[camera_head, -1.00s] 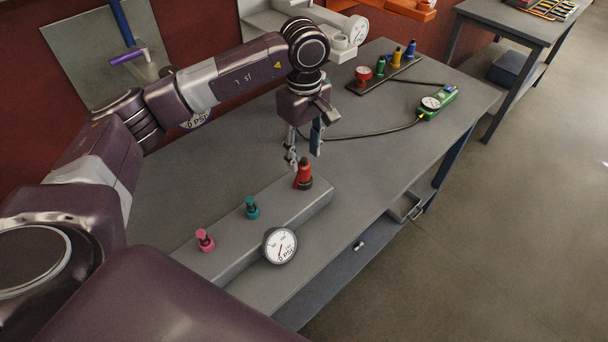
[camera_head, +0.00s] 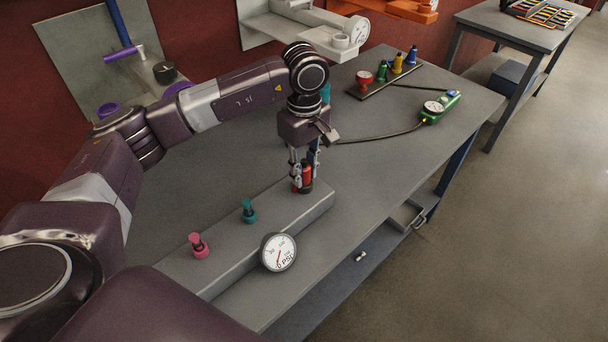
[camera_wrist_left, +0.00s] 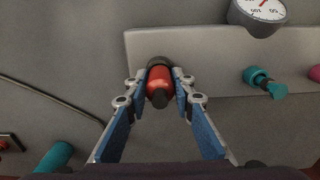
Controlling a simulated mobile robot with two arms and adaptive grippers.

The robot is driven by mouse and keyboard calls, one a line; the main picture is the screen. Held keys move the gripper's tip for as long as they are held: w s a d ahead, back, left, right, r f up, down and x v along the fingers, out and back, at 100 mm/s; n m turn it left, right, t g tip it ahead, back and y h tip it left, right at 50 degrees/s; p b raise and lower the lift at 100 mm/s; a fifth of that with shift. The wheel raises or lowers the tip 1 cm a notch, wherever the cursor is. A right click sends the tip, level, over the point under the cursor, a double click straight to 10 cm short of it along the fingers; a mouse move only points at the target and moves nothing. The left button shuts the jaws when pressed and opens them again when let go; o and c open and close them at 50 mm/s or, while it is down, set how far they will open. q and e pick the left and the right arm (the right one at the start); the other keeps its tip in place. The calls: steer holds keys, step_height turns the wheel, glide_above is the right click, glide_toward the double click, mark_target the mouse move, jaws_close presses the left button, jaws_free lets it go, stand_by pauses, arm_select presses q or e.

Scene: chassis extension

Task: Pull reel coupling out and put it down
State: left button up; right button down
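A red coupling (camera_head: 306,174) with a dark base ring stands upright at the far right end of the long grey block (camera_head: 265,228) on the table. In the left wrist view the red coupling (camera_wrist_left: 159,85) lies between the fingertips. My left gripper (camera_head: 304,176) points down over it, one finger on each side. In the left wrist view the fingertips (camera_wrist_left: 160,80) are right beside its sides; I cannot tell whether they press on it. The fingers partly hide it in the head view. My right gripper is not in view.
A teal coupling (camera_head: 249,212) and a pink one (camera_head: 198,246) stand on the block, with a pressure gauge (camera_head: 279,252) at its front. The table right of the block is clear.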

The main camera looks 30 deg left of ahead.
mark_target(304, 165)
arm_select(q)
jaws_close()
steer(key=shift+r, duration=0.15)
steer(key=shift+w+r, duration=0.15)
steer(key=shift+r, duration=0.15)
steer(key=shift+r+p, duration=0.6)
steer(key=shift+r, duration=0.15)
steer(key=shift+r+p, duration=0.85)
steer(key=shift+r, duration=1)
